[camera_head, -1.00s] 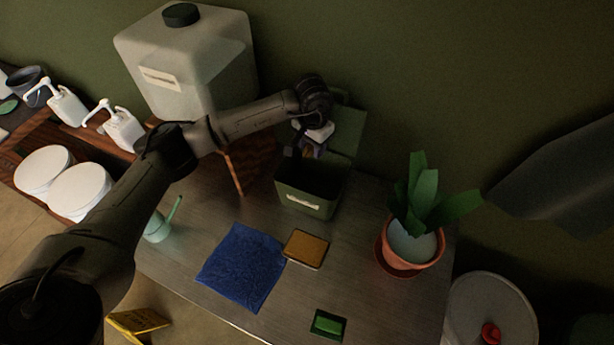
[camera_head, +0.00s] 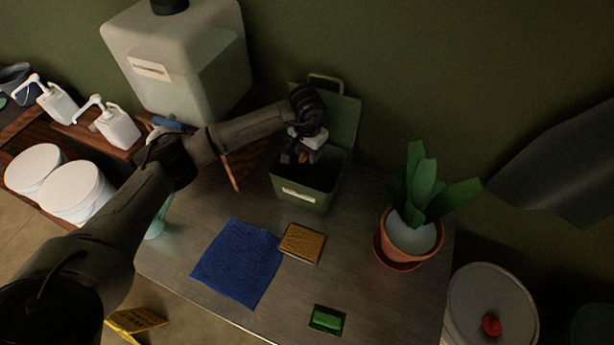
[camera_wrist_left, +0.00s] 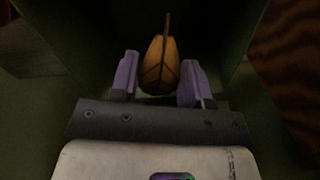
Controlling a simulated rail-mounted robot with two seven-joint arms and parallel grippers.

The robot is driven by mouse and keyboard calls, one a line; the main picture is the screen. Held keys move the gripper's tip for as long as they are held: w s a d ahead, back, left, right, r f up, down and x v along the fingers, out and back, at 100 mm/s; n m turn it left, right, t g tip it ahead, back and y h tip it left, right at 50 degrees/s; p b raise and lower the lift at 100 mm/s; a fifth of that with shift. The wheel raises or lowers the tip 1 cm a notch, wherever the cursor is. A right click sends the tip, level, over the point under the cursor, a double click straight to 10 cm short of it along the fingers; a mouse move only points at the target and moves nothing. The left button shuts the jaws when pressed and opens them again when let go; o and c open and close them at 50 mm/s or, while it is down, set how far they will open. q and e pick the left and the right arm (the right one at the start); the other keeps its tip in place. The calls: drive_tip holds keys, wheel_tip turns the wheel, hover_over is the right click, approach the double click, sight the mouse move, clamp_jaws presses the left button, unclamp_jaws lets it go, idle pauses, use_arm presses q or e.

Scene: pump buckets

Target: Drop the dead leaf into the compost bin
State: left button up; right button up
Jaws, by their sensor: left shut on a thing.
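The compost bin (camera_head: 300,193) is a dark green box with a pale label, standing at the back of the metal table with its lid (camera_head: 340,118) open behind it. My left gripper (camera_head: 302,157) is over the bin's opening, its fingers pointing down into it. In the left wrist view, the dead leaf (camera_wrist_left: 160,70), orange-brown with a dark stem, sits between the purple fingertips, with the bin's dark green walls around it. The left gripper is shut on the leaf. The leaf is hard to make out in the head view. My right gripper is not in view.
A potted plant (camera_head: 412,233) stands to the right of the bin. A blue cloth (camera_head: 238,262), a brown sponge (camera_head: 302,243) and a green block (camera_head: 327,319) lie in front. A large translucent tank (camera_head: 180,75) stands at the left, behind my left arm.

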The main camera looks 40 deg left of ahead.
use_arm(q)
drive_tip(key=o, duration=0.7)
drive_tip(key=shift+r+b, duration=1.15)
drive_tip(key=shift+r, duration=5.8)
